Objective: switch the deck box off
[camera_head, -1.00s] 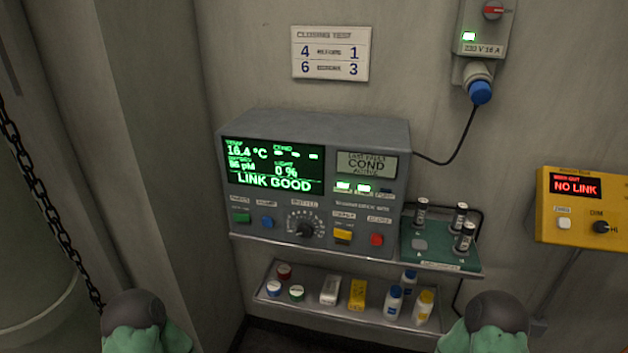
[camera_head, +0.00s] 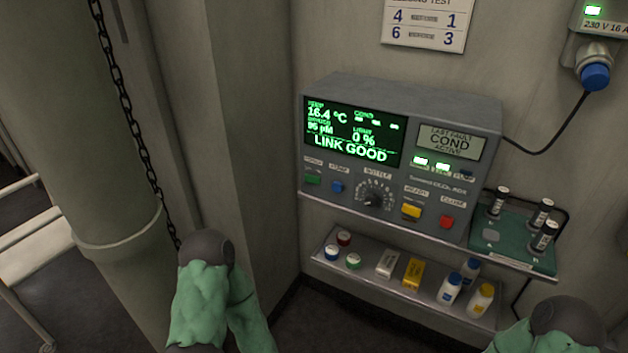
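The grey instrument box (camera_head: 415,98), which appears to be the deck box, stands on a wall shelf right of centre. Its lit green display (camera_head: 353,131) reads 16.4 °C, 0 % and LINK GOOD. A smaller panel (camera_head: 450,141) reads LAST FAULT COND ACTIVE, with green lamps lit below it. Along its lower front are a green switch (camera_head: 313,180), a blue button (camera_head: 337,187), a round BOTTLE knob (camera_head: 373,199), a yellow button (camera_head: 411,211) and a red button (camera_head: 447,222). Only my green-sleeved arm parts show at the bottom; both grippers are out of view.
A lower shelf (camera_head: 392,285) holds small jars, boxes and bottles. A green board (camera_head: 512,236) with cylinders sits right of the box. A cable runs to a blue plug (camera_head: 595,77) under a wall outlet with a lit green lamp. A chain (camera_head: 130,115) and large cylinder (camera_head: 95,140) stand left.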

